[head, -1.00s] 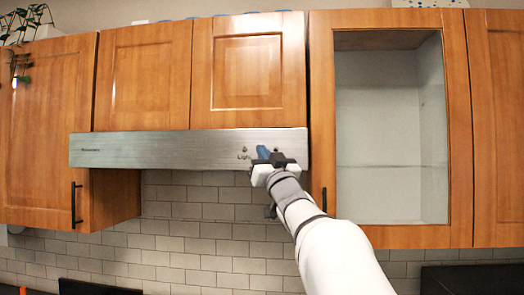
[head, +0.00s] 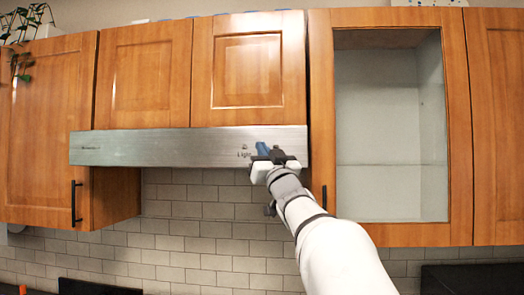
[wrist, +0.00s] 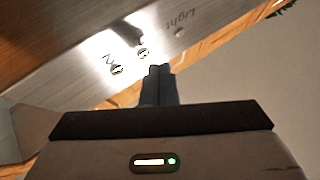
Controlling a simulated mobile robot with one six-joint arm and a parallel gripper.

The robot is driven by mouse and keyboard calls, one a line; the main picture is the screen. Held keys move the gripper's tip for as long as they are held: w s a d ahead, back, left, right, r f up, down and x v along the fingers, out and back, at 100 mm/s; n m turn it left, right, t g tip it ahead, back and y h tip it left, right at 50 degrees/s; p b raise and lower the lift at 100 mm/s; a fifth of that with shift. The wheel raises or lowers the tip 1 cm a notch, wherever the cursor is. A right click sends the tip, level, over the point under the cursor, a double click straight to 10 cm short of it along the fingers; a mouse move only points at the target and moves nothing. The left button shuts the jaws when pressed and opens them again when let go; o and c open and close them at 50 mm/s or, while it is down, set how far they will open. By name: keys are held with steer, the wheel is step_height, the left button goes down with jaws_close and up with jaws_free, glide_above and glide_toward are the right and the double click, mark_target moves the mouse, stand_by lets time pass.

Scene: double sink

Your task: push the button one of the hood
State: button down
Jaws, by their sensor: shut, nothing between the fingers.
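The hood (head: 160,148) is a brushed metal strip under the upper cabinets. At its right end a small knob (head: 244,146) sits above the word "Light". In the wrist view, a round button (wrist: 143,53) lies just beyond my fingertips, and another button (wrist: 117,69) with a mark like a "2" is beside it. A small knob (wrist: 179,33) by "Light" lies on the other side. My gripper (head: 262,148) is shut and empty in front of the hood's right end, hiding part of its controls. It also shows in the wrist view (wrist: 158,72); contact cannot be told.
Wooden cabinets (head: 142,75) stand above and beside the hood. A cabinet with a glass-like open front (head: 390,130) is to the right of my arm. A tiled wall (head: 200,235) lies below. A dark handle (head: 75,205) is at the left.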

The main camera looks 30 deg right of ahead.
steer(key=shift+s+f, duration=0.1)
steer(key=s+a+b, duration=0.1)
steer(key=s, duration=0.1)
steer(key=s+a+b, duration=0.2)
steer(key=shift+s+a, duration=0.15)
steer(key=shift+s, duration=0.25)
stand_by(0.5)
